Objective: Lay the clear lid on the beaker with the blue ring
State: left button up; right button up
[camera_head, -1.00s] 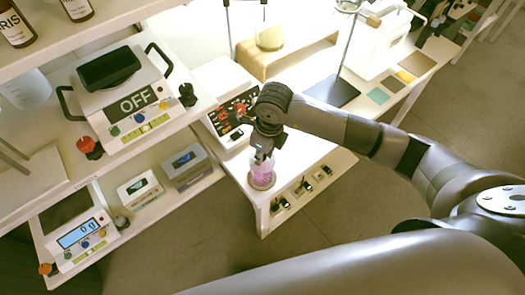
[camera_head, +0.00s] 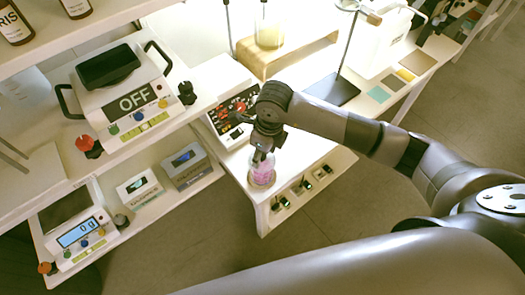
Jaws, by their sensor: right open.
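A small clear beaker (camera_head: 262,176) with pink-purple contents stands at the near corner of the white table (camera_head: 300,150). My right gripper (camera_head: 262,157) points down at its top, with the fingertips at or just above the rim; I cannot tell whether they touch it. The gripper is open. I cannot make out a clear lid or a blue ring; the gripper covers part of the beaker's top. My left gripper is not in view.
Behind the gripper is a white device with a dark panel (camera_head: 236,108). A glass vessel with yellowish contents (camera_head: 269,36) is on a wooden stand (camera_head: 290,52). A dark stand base (camera_head: 333,89) lies right of it.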

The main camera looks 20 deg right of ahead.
notch_tip(320, 180, up, 12)
jog(key=s+d, duration=0.1)
dwell(0.4)
jog(key=shift+f, duration=0.1)
dwell(0.4)
